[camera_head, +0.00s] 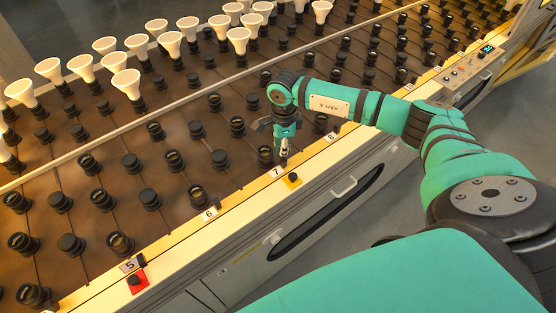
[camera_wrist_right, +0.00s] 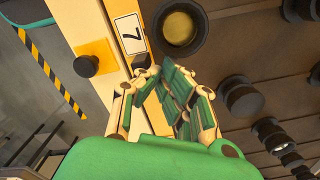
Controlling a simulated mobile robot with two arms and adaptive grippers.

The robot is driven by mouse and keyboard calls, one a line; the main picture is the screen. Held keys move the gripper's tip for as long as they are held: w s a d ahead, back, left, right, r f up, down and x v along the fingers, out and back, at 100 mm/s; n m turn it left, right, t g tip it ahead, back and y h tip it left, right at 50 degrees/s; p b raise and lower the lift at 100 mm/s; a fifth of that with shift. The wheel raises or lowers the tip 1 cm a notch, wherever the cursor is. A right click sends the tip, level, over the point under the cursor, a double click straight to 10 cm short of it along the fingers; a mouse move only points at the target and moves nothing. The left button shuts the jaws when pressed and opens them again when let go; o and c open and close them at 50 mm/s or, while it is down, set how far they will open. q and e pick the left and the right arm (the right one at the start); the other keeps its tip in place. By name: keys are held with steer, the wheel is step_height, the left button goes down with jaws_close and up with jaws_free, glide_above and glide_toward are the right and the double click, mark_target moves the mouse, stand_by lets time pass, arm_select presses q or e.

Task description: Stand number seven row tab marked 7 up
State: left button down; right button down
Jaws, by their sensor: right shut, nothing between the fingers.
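The row tab marked 7 (camera_head: 276,172) is a small white plate on the cream front rail of the rack. In the right wrist view the tab (camera_wrist_right: 129,33) shows its black 7, with a dark piece at its end nearest my fingers. I cannot tell for sure whether it lies flat or is tilted. My right gripper (camera_head: 284,162) points down just beside the tab. In the wrist view its fingertips (camera_wrist_right: 153,74) are together and empty, close to the tab's near end; contact cannot be made out. My left gripper is not in view.
A black knob on a yellow plate (camera_head: 292,180) sits in front of tab 7. Tabs 6 (camera_head: 209,213), 8 (camera_head: 331,137) and 5 (camera_head: 131,264) line the same rail. A dark socket with an amber inside (camera_wrist_right: 180,27) is close to my fingers. White bulbs (camera_head: 126,82) stand farther back.

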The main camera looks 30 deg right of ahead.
steer(key=shift+s+r+p, duration=0.55)
steer(key=shift+s+r, duration=0.1)
steer(key=shift+s, duration=0.1)
stand_by(1.7)
steer(key=shift+s+d+r+p, duration=0.1)
steer(key=shift+s+r+p, duration=0.1)
steer(key=shift+s, duration=0.35)
steer(key=shift+s+d+r+p, duration=0.1)
steer(key=shift+s+r+p, duration=0.1)
steer(key=shift+s, duration=0.35)
stand_by(1.8)
steer(key=shift+w, duration=0.1)
steer(key=shift+w+a+r+p, duration=0.1)
steer(key=shift+w+r+p, duration=0.35)
steer(key=shift+r, duration=0.55)
steer(key=shift+w, duration=0.1)
step_height(320, 180, up, 6)
steer(key=p, duration=0.3)
stand_by(0.4)
